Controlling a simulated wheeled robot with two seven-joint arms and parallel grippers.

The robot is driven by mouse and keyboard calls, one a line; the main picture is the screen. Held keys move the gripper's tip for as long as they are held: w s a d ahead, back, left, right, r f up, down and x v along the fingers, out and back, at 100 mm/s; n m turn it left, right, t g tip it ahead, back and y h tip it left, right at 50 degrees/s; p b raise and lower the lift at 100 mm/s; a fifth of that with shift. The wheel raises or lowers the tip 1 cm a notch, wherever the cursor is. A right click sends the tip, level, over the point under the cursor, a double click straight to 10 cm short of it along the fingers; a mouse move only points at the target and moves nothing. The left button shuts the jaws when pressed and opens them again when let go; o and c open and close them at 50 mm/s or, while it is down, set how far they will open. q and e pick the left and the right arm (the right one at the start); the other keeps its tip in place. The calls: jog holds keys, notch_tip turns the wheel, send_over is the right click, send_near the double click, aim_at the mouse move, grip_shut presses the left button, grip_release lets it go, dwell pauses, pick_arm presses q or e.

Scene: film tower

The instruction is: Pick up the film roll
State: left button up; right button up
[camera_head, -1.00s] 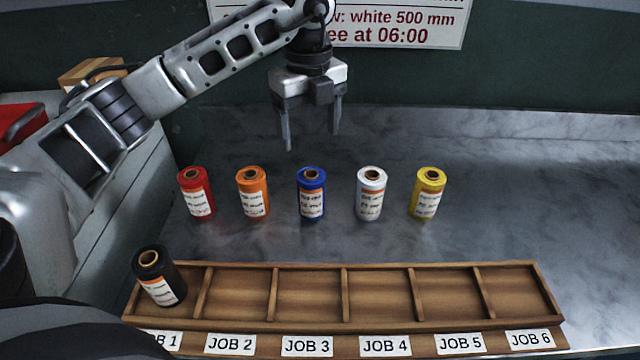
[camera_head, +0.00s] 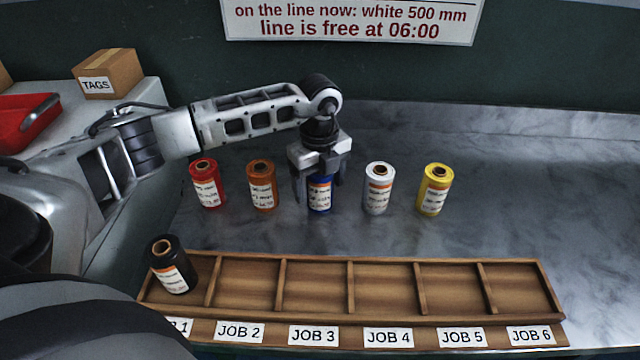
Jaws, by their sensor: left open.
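Several film rolls stand upright in a row on the grey marbled counter: red (camera_head: 207,186), orange (camera_head: 261,187), blue (camera_head: 319,196), white (camera_head: 378,188) and yellow (camera_head: 434,190). A black roll (camera_head: 171,266) stands in the JOB 1 compartment of the wooden rack (camera_head: 350,322). My left gripper (camera_head: 319,199) points down over the blue roll, with one finger on each side of it. It is open. The gripper body hides the top of the blue roll; I cannot tell whether the fingers touch it. My right gripper is not in view.
The rack's compartments for JOB 2 to JOB 6 are empty. A TAGS box (camera_head: 108,74) and a red tray (camera_head: 27,122) sit at the left. A sign (camera_head: 350,22) hangs on the back wall. The counter at the right is clear.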

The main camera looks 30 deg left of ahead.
pick_arm(q)
jog(key=shift+f, duration=0.3)
jog(key=c, duration=1.1)
jog(key=shift+c, duration=0.2)
jog(key=shift+r, duration=0.2)
